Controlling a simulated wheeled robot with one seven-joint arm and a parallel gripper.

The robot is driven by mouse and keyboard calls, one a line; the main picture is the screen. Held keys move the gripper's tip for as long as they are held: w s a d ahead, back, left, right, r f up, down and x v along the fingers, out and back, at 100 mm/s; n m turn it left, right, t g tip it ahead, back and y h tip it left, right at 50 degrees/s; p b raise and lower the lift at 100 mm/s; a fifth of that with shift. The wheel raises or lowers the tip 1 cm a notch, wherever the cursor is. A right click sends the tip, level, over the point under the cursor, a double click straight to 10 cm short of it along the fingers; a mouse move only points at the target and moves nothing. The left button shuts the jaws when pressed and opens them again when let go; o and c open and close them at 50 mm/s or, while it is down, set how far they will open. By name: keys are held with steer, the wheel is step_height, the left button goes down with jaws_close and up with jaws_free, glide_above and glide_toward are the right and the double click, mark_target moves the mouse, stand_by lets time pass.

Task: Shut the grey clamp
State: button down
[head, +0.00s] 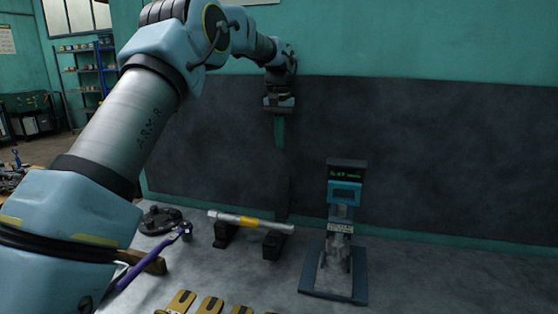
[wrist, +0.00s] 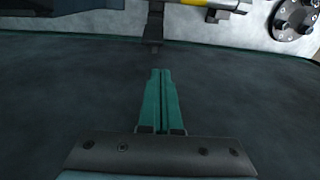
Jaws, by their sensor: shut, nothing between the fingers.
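My gripper (head: 279,147) is shut and empty, with its green fingers pointing down in front of the dark wall panel. It also shows in the wrist view (wrist: 160,72), fingers together. A dark grey upright arm (head: 282,194), which appears to be the clamp, stands up from the right-hand support of a metal bar, so it looks open. The fingertips are above its top in the head view; whether they touch cannot be told. In the wrist view the dark arm (wrist: 154,28) lies just beyond the fingertips. The metal bar (head: 234,219) has a yellow band and rests on two black supports.
A display unit on a blue base (head: 346,257) stands to the right. A purple-handled tool (head: 150,259) and a black round flange (head: 160,219) lie to the left. Yellow pieces (head: 208,304) are at the front edge. The grey bench is clear between bar and display unit.

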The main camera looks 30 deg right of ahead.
steer(key=f+p, duration=0.1)
steer(key=f, duration=0.5)
steer(key=f+p, duration=0.1)
steer(key=f, duration=0.2)
steer(key=shift+w+d+f+p, duration=0.2)
steer(key=shift+w+f+p, duration=0.05)
steer(key=shift+f+p, duration=0.1)
steer(key=shift+b, duration=0.45)
